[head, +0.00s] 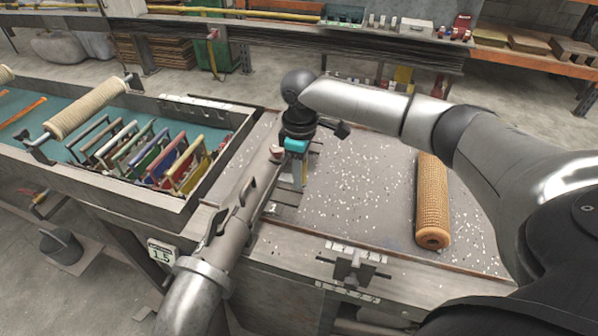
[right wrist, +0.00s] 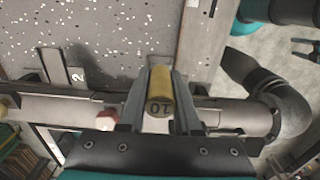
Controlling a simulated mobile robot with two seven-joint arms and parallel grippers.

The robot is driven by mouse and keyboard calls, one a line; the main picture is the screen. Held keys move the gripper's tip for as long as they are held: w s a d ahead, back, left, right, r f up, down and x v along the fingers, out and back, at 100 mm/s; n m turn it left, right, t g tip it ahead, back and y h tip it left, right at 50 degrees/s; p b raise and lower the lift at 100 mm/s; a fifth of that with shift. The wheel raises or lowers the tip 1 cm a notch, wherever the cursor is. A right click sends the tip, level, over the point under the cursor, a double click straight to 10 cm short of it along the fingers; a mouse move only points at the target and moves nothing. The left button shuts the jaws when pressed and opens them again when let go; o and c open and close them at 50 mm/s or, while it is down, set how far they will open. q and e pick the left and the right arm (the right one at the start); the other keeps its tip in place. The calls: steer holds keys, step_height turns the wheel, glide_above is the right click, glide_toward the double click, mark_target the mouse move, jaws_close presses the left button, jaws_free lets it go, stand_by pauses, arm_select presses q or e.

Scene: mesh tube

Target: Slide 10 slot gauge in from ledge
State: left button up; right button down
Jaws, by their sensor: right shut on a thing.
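The 10 slot gauge (right wrist: 160,88) has a yellow body with a dark round end marked 10. It stands between the two fingers of my right gripper (right wrist: 159,76), which is shut on it. In the head view my right gripper (head: 296,168) points down beside the grey metal tube (head: 225,235), and only a little yellow shows between its fingers. In the right wrist view the tube (right wrist: 225,117) runs crosswise behind the gauge. The gauge's lower end and its contact with the tube or a ledge are hidden. My left gripper is not seen.
Several coloured gauges (head: 183,165) stand in a teal-lined tray (head: 235,150) at left, near a beige mesh roll (head: 88,108). An orange mesh roll (head: 433,200) lies on the speckled bench (head: 365,185). A small pinkish knob (right wrist: 107,116) sits close beside the gripper. A clamp (head: 353,268) is at the bench front.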

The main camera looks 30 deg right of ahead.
mark_target(298, 201)
steer(key=shift+f+b, duration=2.75)
steer(key=shift+b, duration=0.4)
steer(key=shift+w+a+p, duration=0.15)
steer(key=shift+p, duration=0.25)
steer(key=shift+a+f, duration=0.1)
steer(key=shift+f, duration=0.15)
steer(key=shift+f, duration=0.1)
steer(key=shift+f+p, duration=0.15)
steer(key=shift+p, duration=0.45)
